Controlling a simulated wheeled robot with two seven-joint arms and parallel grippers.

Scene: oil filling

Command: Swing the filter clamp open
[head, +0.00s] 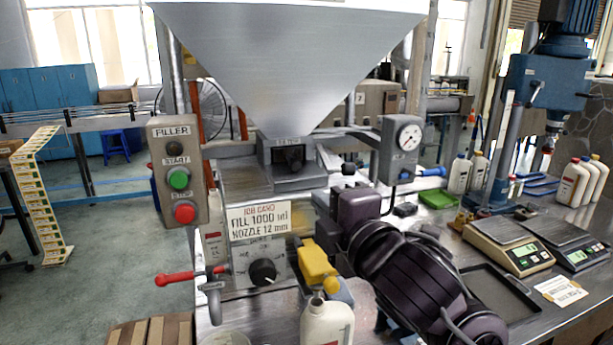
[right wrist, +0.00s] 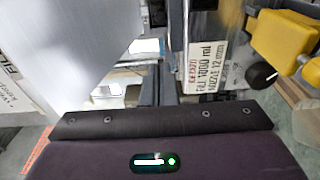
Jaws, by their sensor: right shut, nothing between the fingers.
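The machine carries a lever with a red handle (head: 190,275) on a grey hooked fitting (head: 214,297) at its lower left front; I cannot tell whether this is the filter clamp. A blue-handled valve (head: 430,172) sits below the pressure gauge (head: 408,137), on the right side. My right gripper (head: 328,214) is shut and empty, beside the machine's front right, above and behind the yellow part (head: 317,264). Its fingertips are hard to make out. In the right wrist view its dark body fills the bottom. My left gripper is not in view.
A large hopper (head: 290,60) stands above the machine. The job card (head: 258,221) and black knob (head: 263,272) are on its front. A white bottle (head: 327,325) stands in front. Scales (head: 508,246), a dark tray (head: 497,291) and more bottles occupy the right bench.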

